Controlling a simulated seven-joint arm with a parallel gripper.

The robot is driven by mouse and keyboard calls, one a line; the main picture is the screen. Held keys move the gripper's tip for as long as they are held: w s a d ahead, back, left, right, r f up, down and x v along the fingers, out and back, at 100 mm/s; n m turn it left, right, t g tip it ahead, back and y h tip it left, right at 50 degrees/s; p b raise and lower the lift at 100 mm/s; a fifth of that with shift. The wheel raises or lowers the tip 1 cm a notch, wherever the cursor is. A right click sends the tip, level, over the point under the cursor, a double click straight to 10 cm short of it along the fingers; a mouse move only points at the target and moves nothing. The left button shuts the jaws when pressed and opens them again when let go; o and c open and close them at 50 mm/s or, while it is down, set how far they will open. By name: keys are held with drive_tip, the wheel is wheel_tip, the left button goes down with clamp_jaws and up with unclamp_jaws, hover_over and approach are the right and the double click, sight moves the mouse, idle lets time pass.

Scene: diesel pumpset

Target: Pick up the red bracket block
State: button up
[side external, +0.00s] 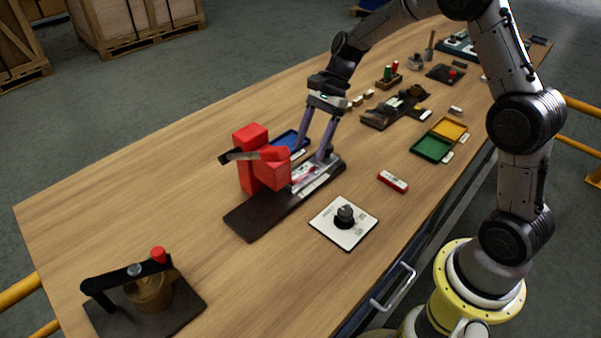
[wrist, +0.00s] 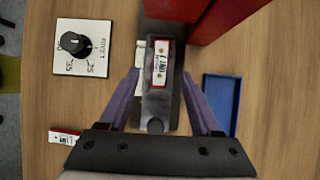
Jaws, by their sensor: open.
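A large red block assembly (side external: 250,175) with a black-tipped lever stands on the left part of a dark base plate (side external: 252,217). Its red faces also show at the top of the wrist view (wrist: 222,14). A small red block with a white label (side external: 393,181) lies on the table right of the plate, and shows at lower left in the wrist view (wrist: 64,136). I cannot tell which is the bracket block. My gripper (side external: 309,156) points down, open, beside the tall assembly. In the wrist view its fingers (wrist: 160,80) straddle the plate's narrow part and a red-edged label (wrist: 161,62).
A blue tray (wrist: 221,104) lies close beside one finger. A white dial panel (side external: 330,232) lies in front of the plate. A black lever fixture (side external: 182,308) stands at the near left. Green (side external: 430,149) and yellow (side external: 449,129) trays lie to the right.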

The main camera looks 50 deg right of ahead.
sight(301, 170)
drive_tip(key=shift+x, duration=2.65)
drive_tip(key=shift+d, duration=0.15)
clamp_jaws()
